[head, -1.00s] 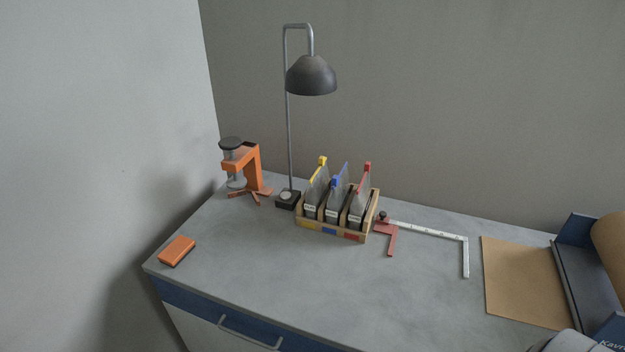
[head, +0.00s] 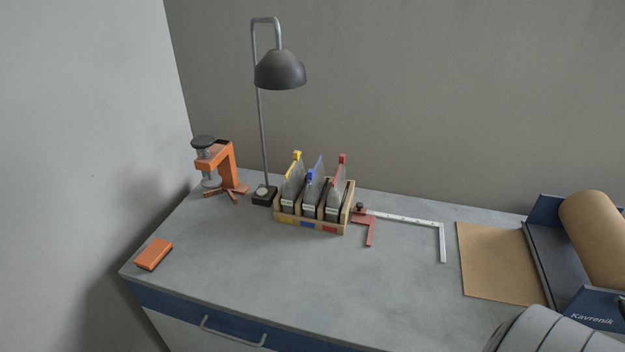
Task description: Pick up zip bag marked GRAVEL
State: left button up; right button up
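Three upright zip bags stand side by side in a wooden rack (head: 313,226) on the bench. The left bag (head: 293,190) has a yellow slider, the middle bag (head: 313,194) a blue one, and the right bag (head: 337,195) a red one. Each has a small white label low on its front, too small to read, so I cannot tell which is marked GRAVEL. Colour patches of yellow, blue and red mark the rack's front. Neither gripper is in view. A rounded grey part at the bottom right is probably a link of my arm.
A dark lamp (head: 280,72) stands behind the rack, left of it. An orange stand (head: 225,168) and orange block (head: 154,254) are at left. A red-and-white square-shaped tool (head: 405,220) lies right of the rack, near a brown paper roll dispenser (head: 592,240). The bench front is clear.

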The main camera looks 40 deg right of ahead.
aim_at(314, 190)
jog(key=i+j+z, duration=0.1)
jog(key=z, duration=0.35)
jog(key=i+j+z, duration=0.15)
jog(key=z, duration=0.3)
jog(key=j+z, duration=0.2)
jog(key=z, duration=0.25)
jog(key=i+j+z, duration=0.1)
jog(key=j+z, duration=0.15)
jog(key=z, duration=0.2)
